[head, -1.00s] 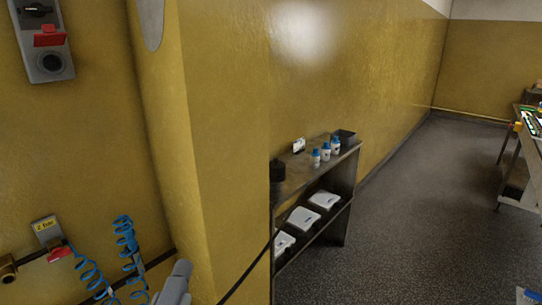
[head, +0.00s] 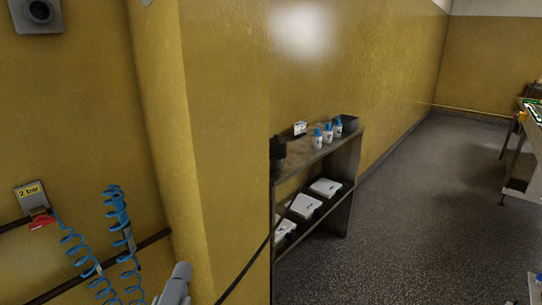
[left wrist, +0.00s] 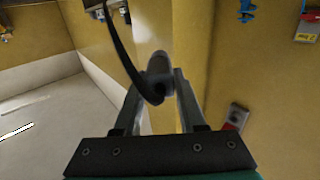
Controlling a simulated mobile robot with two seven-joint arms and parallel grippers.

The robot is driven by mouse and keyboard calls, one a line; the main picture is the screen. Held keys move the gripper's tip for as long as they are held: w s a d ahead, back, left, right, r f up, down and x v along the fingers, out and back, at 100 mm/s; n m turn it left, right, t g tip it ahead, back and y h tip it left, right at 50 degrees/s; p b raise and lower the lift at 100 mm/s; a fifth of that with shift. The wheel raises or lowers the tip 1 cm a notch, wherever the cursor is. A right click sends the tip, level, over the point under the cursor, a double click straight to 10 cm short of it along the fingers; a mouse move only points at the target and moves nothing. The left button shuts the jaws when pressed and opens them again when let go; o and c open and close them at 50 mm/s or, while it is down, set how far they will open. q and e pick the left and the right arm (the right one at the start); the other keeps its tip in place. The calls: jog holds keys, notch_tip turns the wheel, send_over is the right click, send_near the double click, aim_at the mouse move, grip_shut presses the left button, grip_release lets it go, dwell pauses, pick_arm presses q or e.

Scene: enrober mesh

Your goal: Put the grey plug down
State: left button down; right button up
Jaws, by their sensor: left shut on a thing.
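The grey plug (left wrist: 158,72) is a short cylinder with a black cable that curves up and left from it in the left wrist view. My left gripper (left wrist: 160,88) is shut on it, one finger on each side. The plug appears held in the air, clear of any surface. My right gripper is not in view.
A dark shelf unit (head: 345,195) against the wall carries blue-capped bottles (head: 328,134) and white packs (head: 305,205). A grey socket box (head: 36,14), a "2 bar" valve (head: 35,205) and coiled blue hoses (head: 120,230) are at left.

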pick_arm(q)
jog(key=shift+r, duration=0.15)
jog(key=w+d+r+m+g+h, duration=0.2)
jog(key=d+m+g+h, duration=0.3)
jog(key=h, duration=0.3)
jog(key=w+d+r+m+g+h, duration=0.2)
jog(key=w+d+m+g+h, duration=0.2)
jog(key=d+m+h, duration=0.3)
jog(key=shift+w+d+r+m+g+h, duration=0.15)
jog(key=shift+w+d+m+g+h, duration=0.25)
jog(key=shift+d, duration=0.4)
dwell(0.6)
jog(key=shift+w, duration=0.1)
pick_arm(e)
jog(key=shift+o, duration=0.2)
